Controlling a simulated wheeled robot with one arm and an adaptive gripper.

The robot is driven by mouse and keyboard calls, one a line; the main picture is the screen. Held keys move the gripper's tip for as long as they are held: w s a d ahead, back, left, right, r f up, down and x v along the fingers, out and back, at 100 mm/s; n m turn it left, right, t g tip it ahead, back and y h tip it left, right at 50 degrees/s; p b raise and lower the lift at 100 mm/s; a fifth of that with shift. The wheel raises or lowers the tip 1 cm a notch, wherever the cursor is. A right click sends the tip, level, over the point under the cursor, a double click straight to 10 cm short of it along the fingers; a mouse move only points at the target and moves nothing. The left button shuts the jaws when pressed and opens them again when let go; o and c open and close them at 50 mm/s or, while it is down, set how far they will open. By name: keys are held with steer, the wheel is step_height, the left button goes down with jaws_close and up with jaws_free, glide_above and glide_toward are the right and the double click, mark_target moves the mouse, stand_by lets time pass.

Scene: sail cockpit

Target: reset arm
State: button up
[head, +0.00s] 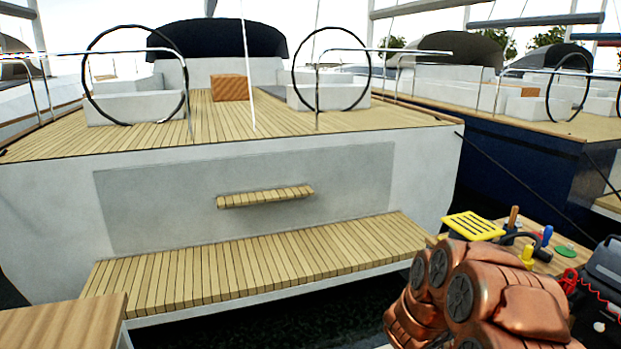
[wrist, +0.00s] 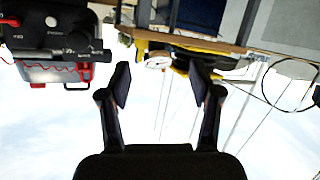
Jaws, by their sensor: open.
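My gripper (wrist: 162,86) is in the wrist view, with its two dark fingers spread apart and nothing between them. The wrist picture looks upside down, with pale sky below and a wooden board edge above. In the head view my copper-coloured arm is folded at the lower right, in front of a wooden table (head: 585,262). The gripper itself does not show in the head view.
On the table are a yellow slotted tray (head: 472,226), several small coloured items and a black case (head: 604,268) with red cord. The case also shows in the wrist view (wrist: 50,40). A sailboat stern with a slatted swim platform (head: 260,262) lies ahead, with dark water below.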

steer(key=w+a+r+n+t+y+p, duration=0.1)
steer(key=a+r+y, duration=0.15)
steer(key=a, duration=0.25)
steer(key=w+a+r+n+t+y, duration=0.1)
steer(key=w+a+y, duration=0.15)
steer(key=a, duration=0.25)
steer(key=s+a+r+n+g+y+p, duration=0.1)
steer(key=s+a+r+y, duration=0.15)
steer(key=a, duration=0.25)
steer(key=s+a+r+n+g+y+p, duration=0.1)
steer(key=s+a+r+y, duration=0.15)
steer(key=s+a, duration=0.2)
steer(key=s+a+r+n+y, duration=0.2)
steer(key=a+y, duration=0.1)
steer(key=a, duration=0.3)
steer(key=s+a+r+n+g+p, duration=0.25)
steer(key=s+g, duration=0.25)
steer(key=s, duration=1.2)
steer(key=s+d+r+g, duration=0.2)
steer(key=s, duration=0.7)
steer(key=s+d+r+g+h+p, duration=0.1)
steer(key=s+d+r+g, duration=0.1)
steer(key=s, duration=0.8)
steer(key=shift+s+d+g+h, duration=0.15)
steer(key=shift+d+g+h, duration=0.15)
steer(key=shift+d+g, duration=0.35)
steer(key=shift+c, duration=0.3)
